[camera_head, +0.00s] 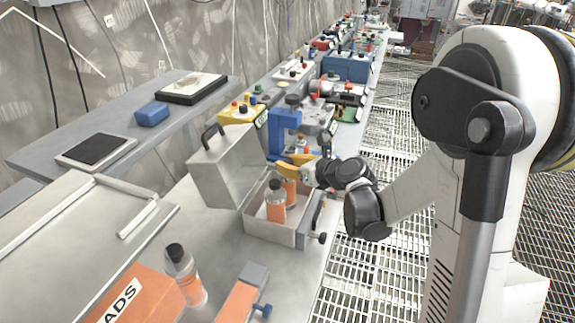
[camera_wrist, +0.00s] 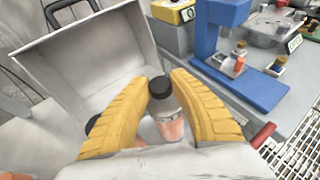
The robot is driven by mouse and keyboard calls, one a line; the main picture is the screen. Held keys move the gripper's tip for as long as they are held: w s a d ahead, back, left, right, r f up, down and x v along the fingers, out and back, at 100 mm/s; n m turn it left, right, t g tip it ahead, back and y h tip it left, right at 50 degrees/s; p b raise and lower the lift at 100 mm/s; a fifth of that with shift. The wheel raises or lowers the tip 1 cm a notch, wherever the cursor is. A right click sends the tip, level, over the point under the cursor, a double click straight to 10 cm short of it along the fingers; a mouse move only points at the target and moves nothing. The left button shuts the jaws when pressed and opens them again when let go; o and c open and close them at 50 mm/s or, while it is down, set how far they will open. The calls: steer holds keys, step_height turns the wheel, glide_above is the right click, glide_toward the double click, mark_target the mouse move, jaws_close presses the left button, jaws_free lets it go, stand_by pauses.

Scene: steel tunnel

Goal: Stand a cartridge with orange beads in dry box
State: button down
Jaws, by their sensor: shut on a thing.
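The dry box (camera_head: 266,231) is an open grey metal case with its lid (camera_head: 222,172) raised at the back left. A cartridge with orange beads and a black cap (camera_head: 275,205) stands inside it. My gripper (camera_head: 291,165) is at the box's far right part, its yellow fingers shut on a second black-capped orange-bead cartridge (camera_wrist: 166,118). This held cartridge (camera_head: 291,190) looks upright, low in the box; I cannot tell whether its base touches the floor. In the wrist view the other cartridge is mostly hidden behind the left finger. Another orange-bead cartridge (camera_head: 186,276) stands on the bench at the front.
An orange beads carton (camera_head: 135,298) and an orange and grey block-like item (camera_head: 242,293) are at the front. A blue stand (camera_head: 284,130) and a yellow case (camera_head: 240,113) are just behind the box. Crowded gear lines the bench further back.

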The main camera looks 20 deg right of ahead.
steer(key=shift+f, duration=0.15)
steer(key=c, duration=1.2)
jaws_free()
steer(key=shift+c, duration=0.2)
